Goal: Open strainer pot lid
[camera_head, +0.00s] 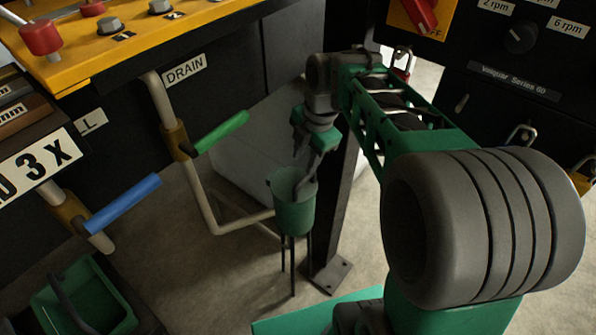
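A green strainer pot (293,213) stands on thin dark legs near the middle of the view, at the end of a pale pipe. Its rim and part of its inner wall show at the top. I cannot make out a separate lid; my gripper covers part of the top. My gripper (303,184) points down at the pot's mouth, its tips at or just inside the rim. Whether it touches anything there, and whether its fingers are apart, is not clear.
A pale pipe (203,197) with a green valve handle (221,132) and a "DRAIN" label (185,70) runs left of the pot. A blue handle (123,204) and green bin (82,297) are farther left. A dark post (336,205) stands close right of the pot.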

